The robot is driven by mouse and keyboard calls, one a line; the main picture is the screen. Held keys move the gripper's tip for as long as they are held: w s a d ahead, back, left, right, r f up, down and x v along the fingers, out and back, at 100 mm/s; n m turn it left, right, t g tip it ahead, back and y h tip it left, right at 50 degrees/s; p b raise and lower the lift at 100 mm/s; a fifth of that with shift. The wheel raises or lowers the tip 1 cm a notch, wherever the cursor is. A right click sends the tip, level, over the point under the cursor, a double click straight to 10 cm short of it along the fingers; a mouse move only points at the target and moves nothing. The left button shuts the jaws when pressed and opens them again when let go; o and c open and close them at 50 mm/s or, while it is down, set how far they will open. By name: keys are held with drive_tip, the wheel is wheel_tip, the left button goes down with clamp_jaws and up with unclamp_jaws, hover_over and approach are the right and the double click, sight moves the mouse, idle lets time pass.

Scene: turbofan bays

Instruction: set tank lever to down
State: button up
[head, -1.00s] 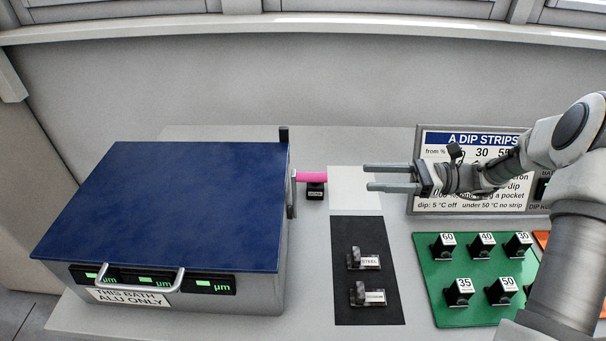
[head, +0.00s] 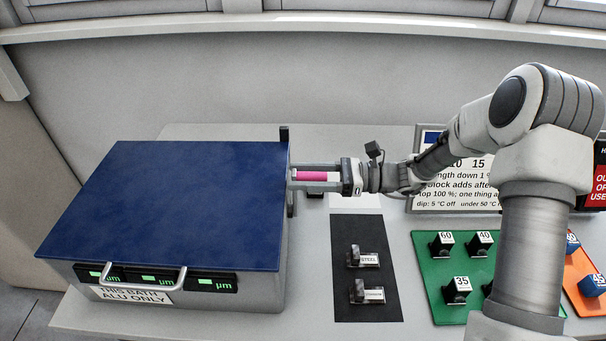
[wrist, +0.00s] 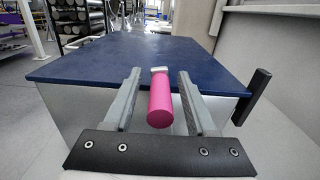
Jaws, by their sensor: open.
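The tank (head: 170,205) is a grey box with a blue lid, standing at the left of the bench. A pink lever handle (head: 318,176) sticks out from its right side, roughly level. My gripper (head: 292,177) reaches in from the right, with its fingers on either side of the handle. In the wrist view the pink handle (wrist: 160,101) lies between the two open fingers (wrist: 160,92), with gaps visible on both sides. The lever's mount on the tank wall is mostly hidden by my fingers.
A black mat (head: 367,290) with two labelled clamp-like pieces lies right of the tank. A green board (head: 425,268) with numbered black blocks and an orange tray (head: 572,300) are further right. A sign (head: 470,190) stands behind my arm. A dark upright post (wrist: 252,97) rises beside the lid.

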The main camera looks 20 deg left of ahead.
clamp_jaws()
idle(1.4)
